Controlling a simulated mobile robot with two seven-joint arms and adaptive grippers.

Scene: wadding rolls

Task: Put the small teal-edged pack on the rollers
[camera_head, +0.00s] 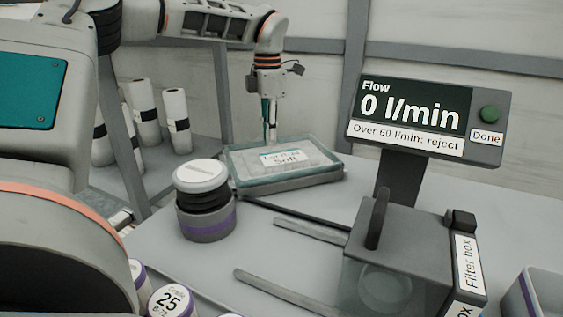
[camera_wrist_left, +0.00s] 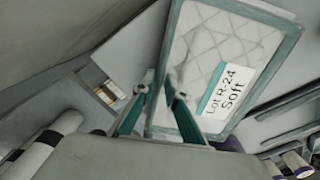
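The teal-edged pack (camera_head: 300,172) lies flat on the grey table, with a quilted pale top and a "Soft" label. In the left wrist view the pack (camera_wrist_left: 215,50) shows its teal border and "Lot R-24 Soft". My left gripper (camera_head: 269,138) points down at the pack's far edge. In the wrist view its fingertips (camera_wrist_left: 161,79) stand slightly apart, one on each side of the pack's edge. Whether they press on it I cannot tell. My right gripper is out of view. I cannot clearly make out the rollers.
A dark, purple-banded canister stack (camera_head: 207,222) stands close left of the pack. Grey rails (camera_head: 285,292) lie in front. The filter box (camera_head: 410,245) and a flow display (camera_head: 425,118) reading 0 l/min are at right. White rolls (camera_head: 177,120) stand behind left.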

